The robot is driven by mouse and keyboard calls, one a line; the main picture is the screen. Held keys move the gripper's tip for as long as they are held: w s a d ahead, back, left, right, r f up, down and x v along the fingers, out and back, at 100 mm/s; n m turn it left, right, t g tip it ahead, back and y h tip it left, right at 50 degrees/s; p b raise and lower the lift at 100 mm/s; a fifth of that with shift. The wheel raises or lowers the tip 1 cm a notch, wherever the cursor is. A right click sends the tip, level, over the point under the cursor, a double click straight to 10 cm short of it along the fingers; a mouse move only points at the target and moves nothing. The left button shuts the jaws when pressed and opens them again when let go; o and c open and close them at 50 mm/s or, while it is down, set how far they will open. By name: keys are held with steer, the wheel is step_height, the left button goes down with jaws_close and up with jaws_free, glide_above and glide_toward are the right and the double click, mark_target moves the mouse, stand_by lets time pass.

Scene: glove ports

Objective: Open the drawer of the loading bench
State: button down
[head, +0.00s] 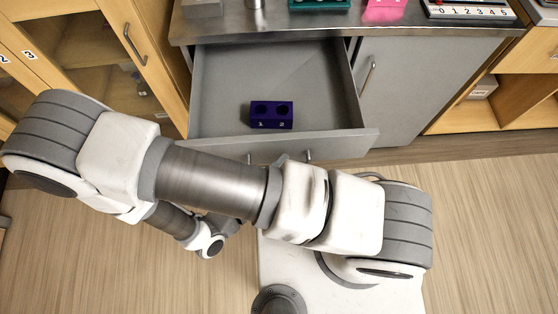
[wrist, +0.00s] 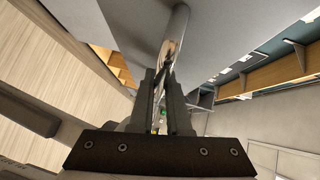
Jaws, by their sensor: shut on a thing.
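The drawer (head: 362,141) of the grey loading bench (head: 440,70) stands pulled well out, its inside showing from above. A dark purple block (head: 271,115) with two holes, marked 1 and 2, sits in it. In the wrist view, my gripper (wrist: 163,78) is closed around a shiny metal bar handle (wrist: 177,38) on a grey front panel. In the head view, my arm hides the gripper and most of the handle below the drawer front.
A cupboard door with an upright handle (head: 367,75) is right of the drawer. Several items, including a numbered rack (head: 470,10), stand on the bench top. Wooden cabinets (head: 90,60) flank the bench. Wooden floor lies open in front.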

steer(key=c, duration=0.9)
jaws_free()
steer(key=v, duration=1.7)
steer(key=shift+s, duration=0.2)
steer(key=shift+a+r, duration=0.1)
steer(key=shift+a, duration=0.05)
steer(key=w+d+r+m+g+y+p, duration=0.15)
steer(key=w+d+r+m+g, duration=0.25)
steer(key=w+r+m+g, duration=0.45)
steer(key=w+d+r+m+g+y+p, duration=0.1)
steer(key=w+d+r+m+g+y, duration=0.3)
steer(key=r+m, duration=0.75)
steer(key=w+d+r+m+t+y+p, duration=0.1)
steer(key=d+r+m+t+y, duration=0.2)
steer(key=d+r+m, duration=0.4)
steer(key=w+d+r+m+t+y+p, duration=0.1)
steer(key=d+r+m, duration=0.6)
steer(key=m, duration=1.2)
steer(key=w+d+t+y, duration=0.1)
steer(key=d+t+y, duration=0.1)
steer(key=shift+m+t+p, duration=0.3)
steer(key=shift+t+p, duration=0.05)
steer(key=shift+p, duration=0.05)
